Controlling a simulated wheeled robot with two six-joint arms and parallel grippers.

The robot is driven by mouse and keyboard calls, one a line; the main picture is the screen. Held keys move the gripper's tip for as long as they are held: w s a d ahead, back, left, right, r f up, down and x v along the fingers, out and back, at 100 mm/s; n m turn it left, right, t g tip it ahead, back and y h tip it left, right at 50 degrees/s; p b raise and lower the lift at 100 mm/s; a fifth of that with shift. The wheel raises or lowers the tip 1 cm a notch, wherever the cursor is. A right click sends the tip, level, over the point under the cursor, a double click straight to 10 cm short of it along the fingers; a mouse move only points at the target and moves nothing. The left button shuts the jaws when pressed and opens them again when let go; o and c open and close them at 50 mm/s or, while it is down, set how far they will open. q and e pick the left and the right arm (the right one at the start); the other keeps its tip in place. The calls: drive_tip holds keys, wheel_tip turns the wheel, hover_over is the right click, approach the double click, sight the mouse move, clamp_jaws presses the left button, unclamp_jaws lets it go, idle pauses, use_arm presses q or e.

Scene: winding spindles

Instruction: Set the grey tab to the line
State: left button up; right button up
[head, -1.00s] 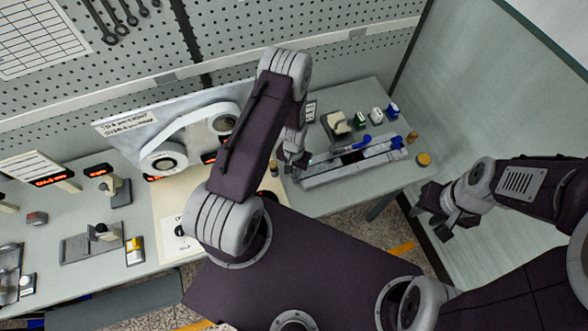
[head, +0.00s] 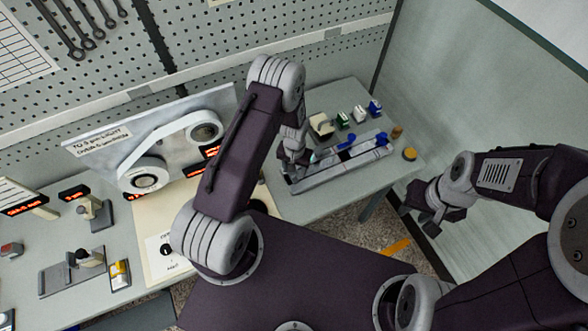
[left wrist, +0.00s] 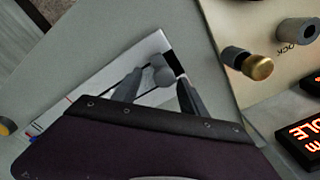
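A small grey rounded tab (left wrist: 162,74) shows in the left wrist view, above a pale rail fixture with a black band beside it. My left gripper's fingers (left wrist: 160,92) stand on either side of the tab, apart, with gaps showing. In the head view my left gripper (head: 293,160) is over the left end of the long grey rail fixture (head: 318,180) and hides the tab there. I cannot make out the line for certain. My right gripper (head: 424,213) hangs empty off the right side of the bench, its fingers seemingly apart.
Blue parts (head: 381,139) lie along the rail fixture. Small blocks stand behind it, and a yellow round piece (head: 409,154) lies to its right. A belt-and-spindle panel (head: 145,170) stands to the left. In the wrist view a brass-ended knob (left wrist: 258,68) is close on the right.

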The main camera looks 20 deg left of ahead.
use_arm(q)
drive_tip(key=shift+a+r, duration=0.1)
drive_tip(key=shift+r, duration=0.1)
wheel_tip(320, 180, up, 9)
drive_tip(key=b, duration=0.2)
drive_tip(key=shift+f+b, duration=0.15)
drive_tip(key=shift+b, duration=0.2)
drive_tip(key=shift+f, duration=0.15)
